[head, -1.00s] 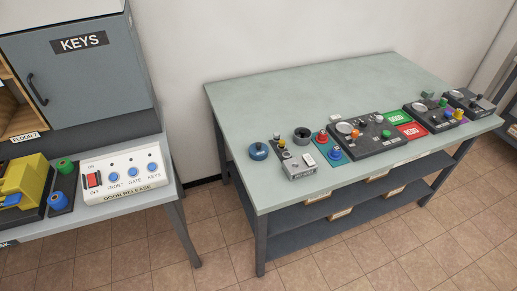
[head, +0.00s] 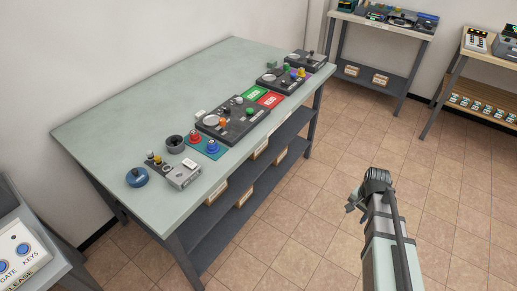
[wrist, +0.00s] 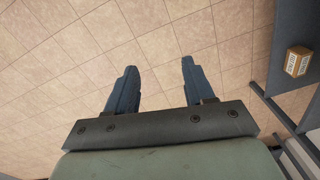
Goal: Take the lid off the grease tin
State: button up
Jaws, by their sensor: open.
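A small round blue tin (head: 137,177) stands at the near-left end of the green-grey table (head: 130,120) in the head view. It looks like the grease tin with its lid on, but its label is too small to read. My gripper (head: 352,203) is out over the floor, to the right of the table and well apart from the tin. In the wrist view my gripper (wrist: 159,66) has its two fingers apart with only floor tiles between them. The tin is not in the wrist view.
Beside the tin are a grey switch box (head: 183,175), a dark round cup (head: 175,143) and a teal plate (head: 211,147) with red and blue knobs. Control panels (head: 232,122) line the table's front edge. The table's back left is clear. Small boxes (wrist: 298,61) sit on the lower shelf.

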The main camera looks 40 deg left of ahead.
jog(key=s+a+r+m, duration=0.1)
jog(key=s+a+r, duration=0.3)
jog(key=a, duration=0.9)
jog(key=s+a+r+m, duration=0.1)
jog(key=a+r, duration=0.5)
jog(key=a, duration=0.6)
jog(key=s+a+r+m, duration=0.1)
jog(key=s+a+r, duration=0.25)
jog(key=a, duration=0.95)
jog(key=m+g, duration=0.1)
jog(key=m, duration=0.3)
send_near(134, 170)
jog(key=f, duration=0.1)
jog(key=d+f, duration=0.1)
jog(key=f, duration=0.1)
jog(key=shift+f+y, duration=0.2)
jog(key=shift+y, duration=0.2)
jog(key=shift+s+a+f, duration=0.15)
jog(key=shift+a+f, duration=0.05)
jog(key=shift+f, duration=0.7)
jog(key=shift+s+a+f, duration=0.1)
jog(key=shift+a+f, duration=0.15)
jog(key=shift+f, duration=0.65)
jog(key=shift+s+a+f, duration=0.15)
jog(key=shift+a+f, duration=0.05)
jog(key=shift+f, duration=0.7)
jog(key=shift+c, duration=0.5)
grip_shut()
